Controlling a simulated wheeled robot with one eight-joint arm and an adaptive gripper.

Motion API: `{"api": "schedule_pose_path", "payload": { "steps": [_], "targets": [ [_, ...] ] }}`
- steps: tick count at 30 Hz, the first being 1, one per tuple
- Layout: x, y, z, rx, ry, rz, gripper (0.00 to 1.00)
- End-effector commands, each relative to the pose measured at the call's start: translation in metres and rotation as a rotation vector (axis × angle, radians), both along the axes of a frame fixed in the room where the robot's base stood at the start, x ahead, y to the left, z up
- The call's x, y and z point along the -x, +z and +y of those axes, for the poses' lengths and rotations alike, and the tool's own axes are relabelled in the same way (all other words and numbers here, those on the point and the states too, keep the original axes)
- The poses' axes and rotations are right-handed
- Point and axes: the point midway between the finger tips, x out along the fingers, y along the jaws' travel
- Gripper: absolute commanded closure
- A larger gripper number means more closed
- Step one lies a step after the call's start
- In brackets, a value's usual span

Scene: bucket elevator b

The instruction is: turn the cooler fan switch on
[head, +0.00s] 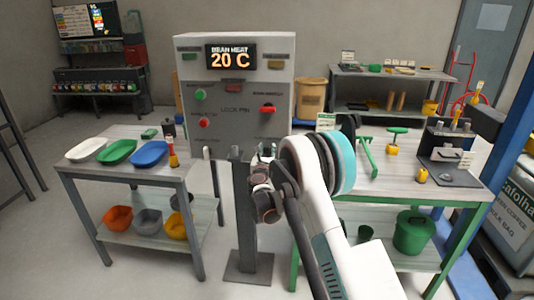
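The grey control cabinet (235,75) stands at the back centre, with a display reading "BEAN HEAT 20 C". Its front carries a green knob (200,94) at the left, a red knob (204,123) below it, and a red lever-like handle (267,109) at the right, lying roughly sideways. The small labels are too blurred to tell which one is the cooler fan switch. My gripper (266,153) is in front of the cabinet's lower right part, below the red handle in the picture. Its fingers are small and partly hidden by my arm, and I see nothing held.
A left table (122,188) holds white, green and blue trays, with bowls on its lower shelf. A right green-legged table (465,192) carries tools and a black device. A grey post (241,215) stands between the tables. Floor shows in front of the left table.

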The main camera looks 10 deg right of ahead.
Motion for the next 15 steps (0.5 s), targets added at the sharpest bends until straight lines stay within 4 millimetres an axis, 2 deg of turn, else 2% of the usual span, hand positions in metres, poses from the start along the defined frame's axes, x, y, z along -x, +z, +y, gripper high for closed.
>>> {"api": "schedule_pose_path", "payload": {
  "steps": [4,12,13,15],
  "targets": [
    [-0.0073,-0.0001,-0.0025,0.0,0.0,0.0,0.67],
    [-0.0082,0.0003,-0.0028,0.0,0.0,0.0,0.67],
    [-0.0082,0.0003,-0.0028,0.0,0.0,0.0,0.71],
    [-0.0081,0.0003,-0.0028,0.0,0.0,0.0,0.87]
  ]
}}
